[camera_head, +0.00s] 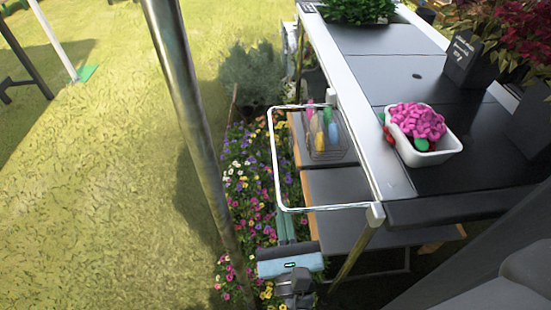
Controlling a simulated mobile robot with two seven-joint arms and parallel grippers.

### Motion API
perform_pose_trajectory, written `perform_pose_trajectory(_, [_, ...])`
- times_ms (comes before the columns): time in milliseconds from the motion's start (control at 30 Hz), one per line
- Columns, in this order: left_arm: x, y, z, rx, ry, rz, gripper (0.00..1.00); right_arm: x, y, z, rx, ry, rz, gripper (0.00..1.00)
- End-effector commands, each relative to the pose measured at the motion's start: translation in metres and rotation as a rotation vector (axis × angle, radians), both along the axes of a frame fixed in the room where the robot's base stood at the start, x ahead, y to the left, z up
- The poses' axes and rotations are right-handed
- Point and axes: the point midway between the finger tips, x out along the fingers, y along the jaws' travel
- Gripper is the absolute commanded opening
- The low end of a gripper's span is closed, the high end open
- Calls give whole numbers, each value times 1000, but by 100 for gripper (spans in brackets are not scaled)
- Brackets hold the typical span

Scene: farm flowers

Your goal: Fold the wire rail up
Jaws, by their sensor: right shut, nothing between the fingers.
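The wire rail (274,165) is a thin white rectangular loop with rounded corners. It joins the left edge of the dark table (410,62) at two white end pieces and reaches out to the left over the flowers and a lower shelf. My right gripper (286,222) comes in from the bottom, with its fingers shut and empty. The fingertips are close to the rail's near left corner; I cannot tell whether they touch it. My left gripper is not in view.
A wire basket of coloured bottles (326,138) stands on the lower shelf, seen through the loop. A white tub of pink pieces (437,151) and potted plants are on the table. A metal post (185,95) rises at the left. Open grass (85,200) lies beyond.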

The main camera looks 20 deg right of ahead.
Motion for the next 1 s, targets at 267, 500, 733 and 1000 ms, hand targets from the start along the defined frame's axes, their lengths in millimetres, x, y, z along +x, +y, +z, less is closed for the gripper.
perform_pose_trajectory(267, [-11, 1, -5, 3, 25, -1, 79, 0, 0, 0, 1, 1, 0, 0])
perform_pose_trajectory(500, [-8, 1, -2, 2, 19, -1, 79, 21, -3, 6, 1, -2, 0, 0])
perform_pose_trajectory(733, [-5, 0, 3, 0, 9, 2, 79, 59, -9, 16, 1, -3, -1, 0])
perform_pose_trajectory(1000, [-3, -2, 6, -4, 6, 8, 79, 90, -14, 22, 2, 0, 0, 0])
